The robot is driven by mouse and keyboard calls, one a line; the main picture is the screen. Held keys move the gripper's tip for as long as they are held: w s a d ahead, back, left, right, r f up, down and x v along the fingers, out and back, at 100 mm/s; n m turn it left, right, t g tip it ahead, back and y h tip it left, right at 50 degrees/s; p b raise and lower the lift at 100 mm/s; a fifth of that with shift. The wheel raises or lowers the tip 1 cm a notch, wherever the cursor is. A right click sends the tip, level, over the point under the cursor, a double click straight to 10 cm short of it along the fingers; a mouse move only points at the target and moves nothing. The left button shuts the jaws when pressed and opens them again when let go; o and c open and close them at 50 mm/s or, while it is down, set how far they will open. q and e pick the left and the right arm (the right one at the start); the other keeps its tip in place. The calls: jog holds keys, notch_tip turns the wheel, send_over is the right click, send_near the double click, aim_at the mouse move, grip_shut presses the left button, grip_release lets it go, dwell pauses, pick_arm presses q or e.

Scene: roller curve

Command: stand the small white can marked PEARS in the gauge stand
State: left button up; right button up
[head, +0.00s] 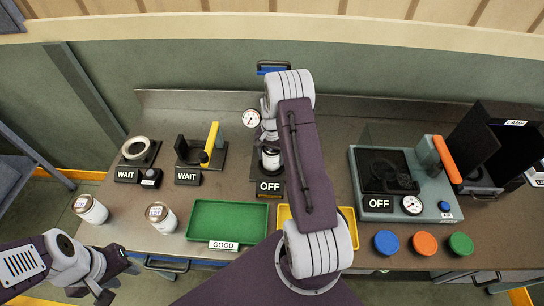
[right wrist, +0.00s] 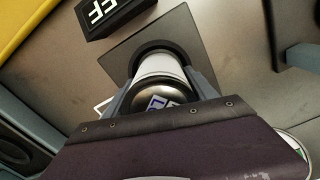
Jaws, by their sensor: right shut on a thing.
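My right gripper (right wrist: 162,100) is shut on a small white can (right wrist: 160,68), seen from above with a dark metal top; its marking cannot be read. In the head view the can (head: 270,159) is upright under my right arm, at the gauge stand with a round dial (head: 251,117). In the right wrist view the can's lower end is at the round dark ring on the stand's square base plate (right wrist: 197,38); I cannot tell whether it is seated. My left gripper (head: 118,282) looks open and empty, low at the left.
Two more white cans (head: 90,209) (head: 161,217) stand at the front left. A green GOOD tray (head: 228,221) and a partly hidden yellow tray (head: 346,215) lie in front of the stand. An OFF sign (head: 270,186) stands beside the can. A grey machine (head: 376,204) is at right.

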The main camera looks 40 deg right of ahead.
jog(key=o, duration=1.9)
jog(key=shift+o, duration=0.2)
jog(key=shift+o, duration=1)
jog(key=shift+r, duration=0.1)
jog(key=shift+r+p, duration=3.45)
jog(key=shift+r, duration=1.05)
jog(key=shift+f, duration=0.1)
